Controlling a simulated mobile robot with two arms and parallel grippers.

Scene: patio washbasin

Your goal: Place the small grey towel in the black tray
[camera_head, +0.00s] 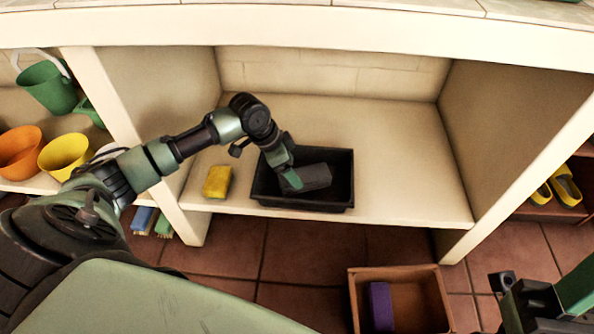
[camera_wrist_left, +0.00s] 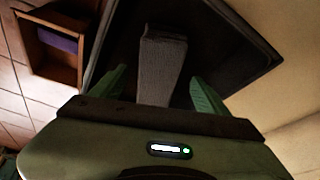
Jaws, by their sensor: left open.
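The small grey towel (camera_head: 314,177) is a folded dark grey block inside the black tray (camera_head: 334,201), which stands on the cream shelf. My left gripper (camera_head: 290,180) reaches down into the tray at the towel's left end. In the left wrist view the grey towel (camera_wrist_left: 161,62) lies in the black tray (camera_wrist_left: 225,25), and my left gripper's green fingers (camera_wrist_left: 160,92) are spread apart on either side of its near end. I cannot tell whether the towel rests fully on the tray floor. My right gripper (camera_head: 510,300) shows only partly at the lower right.
A yellow sponge (camera_head: 217,182) lies on the shelf left of the tray. A wooden crate (camera_head: 431,300) with a purple block (camera_head: 380,306) stands on the tiled floor. The shelf right of the tray is clear. Side walls bound the shelf.

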